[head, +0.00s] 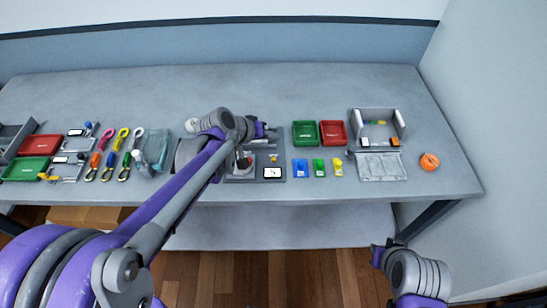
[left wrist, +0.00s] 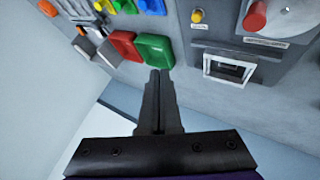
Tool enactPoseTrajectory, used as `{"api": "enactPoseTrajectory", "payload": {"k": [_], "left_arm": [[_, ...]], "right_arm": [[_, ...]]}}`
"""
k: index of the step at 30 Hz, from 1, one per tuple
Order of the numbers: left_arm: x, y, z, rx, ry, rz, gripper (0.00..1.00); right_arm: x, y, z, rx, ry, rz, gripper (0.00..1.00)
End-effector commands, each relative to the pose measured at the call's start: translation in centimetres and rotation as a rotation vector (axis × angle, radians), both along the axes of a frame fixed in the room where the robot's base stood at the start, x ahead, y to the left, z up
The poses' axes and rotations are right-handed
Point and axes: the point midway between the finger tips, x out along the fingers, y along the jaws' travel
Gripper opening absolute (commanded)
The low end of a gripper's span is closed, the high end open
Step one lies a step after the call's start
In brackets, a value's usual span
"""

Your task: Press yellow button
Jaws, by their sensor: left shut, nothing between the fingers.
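My left gripper (left wrist: 160,76) is shut and empty. In the left wrist view its fingertips are apart from the yellow button, below and left of it. In the head view my left arm hides part of the panel. My right gripper (head: 379,256) is low at the right, off the table; its fingers are unclear.
A green bin (head: 305,133) and a red bin (head: 333,132) stand right of the panel. Straps and clips (head: 112,150) lie left.

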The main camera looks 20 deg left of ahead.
Motion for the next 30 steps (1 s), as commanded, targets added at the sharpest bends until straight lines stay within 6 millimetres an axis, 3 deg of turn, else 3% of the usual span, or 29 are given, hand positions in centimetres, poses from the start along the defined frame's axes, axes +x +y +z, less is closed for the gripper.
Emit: {"api": "enactPoseTrajectory", "payload": {"k": [17, 30], "left_arm": [[0.3, 0.1, -0.6, -0.007, -0.001, 0.002, 0.0], [0.2, 0.0, -6.1, -0.007, 0.0, 0.003, 0.0]], "right_arm": [[-0.2, 0.0, -0.5, 0.0, 0.004, 0.0, 0.1], [-1.7, 0.0, -4.9, 0.0, 0.032, 0.0, 0.1]]}}
